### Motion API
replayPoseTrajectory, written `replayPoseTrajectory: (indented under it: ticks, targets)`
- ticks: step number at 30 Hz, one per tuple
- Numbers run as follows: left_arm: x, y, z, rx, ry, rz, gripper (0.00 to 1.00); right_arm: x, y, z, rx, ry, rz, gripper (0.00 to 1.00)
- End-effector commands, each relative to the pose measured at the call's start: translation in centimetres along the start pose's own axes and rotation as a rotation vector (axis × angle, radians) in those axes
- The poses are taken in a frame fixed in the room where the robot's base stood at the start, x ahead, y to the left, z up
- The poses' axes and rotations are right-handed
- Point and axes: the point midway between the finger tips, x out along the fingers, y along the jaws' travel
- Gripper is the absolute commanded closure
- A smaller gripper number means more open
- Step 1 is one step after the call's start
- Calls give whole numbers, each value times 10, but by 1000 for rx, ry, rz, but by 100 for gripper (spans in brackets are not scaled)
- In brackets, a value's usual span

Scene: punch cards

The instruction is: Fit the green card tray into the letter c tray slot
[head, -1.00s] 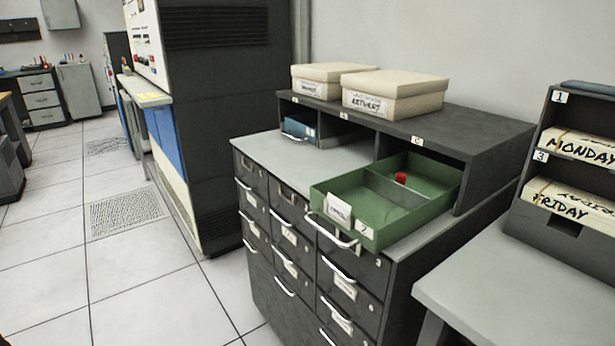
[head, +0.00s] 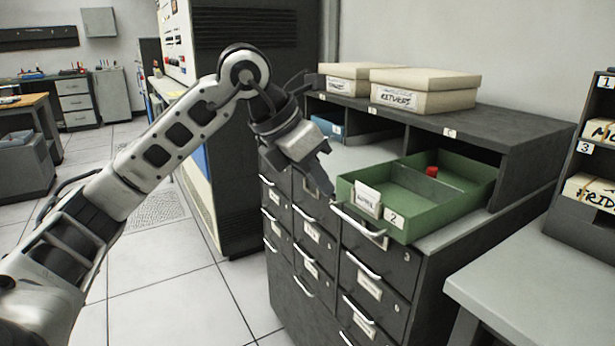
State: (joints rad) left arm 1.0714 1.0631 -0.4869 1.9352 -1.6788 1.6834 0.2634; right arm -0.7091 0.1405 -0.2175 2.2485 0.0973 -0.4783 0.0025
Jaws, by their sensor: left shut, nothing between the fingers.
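The green card tray (head: 408,228) sits on top of the dark drawer cabinet. Its back part is inside the right-hand slot (head: 455,146), which has a small label above it that looks like C. Its front part sticks out over the cabinet top. The tray has a divider, a red object (head: 431,171) inside, a white card on its front and a label 2. My left gripper (head: 326,176) is shut and empty, just left of the tray's front corner and apart from it. My right gripper is not in view.
A blue tray (head: 327,124) sits in the left slot; the middle slot looks empty. Two cream boxes (head: 425,89) stand on the slot unit. A grey table (head: 550,275) with a card rack (head: 585,190) is at right. The floor at left is clear.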

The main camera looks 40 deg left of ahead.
Motion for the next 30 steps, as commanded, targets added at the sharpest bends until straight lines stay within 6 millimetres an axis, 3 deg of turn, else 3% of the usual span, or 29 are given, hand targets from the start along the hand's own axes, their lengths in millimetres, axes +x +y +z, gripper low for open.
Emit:
replayPoseTrajectory:
  ticks: [3,8,30]
  targets:
    - [-13,17,-2,-16,10,81,100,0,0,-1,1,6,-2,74]
    - [-6,20,-4,-19,16,95,100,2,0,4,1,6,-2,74]
    - [79,26,-5,-17,15,89,100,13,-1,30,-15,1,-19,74]
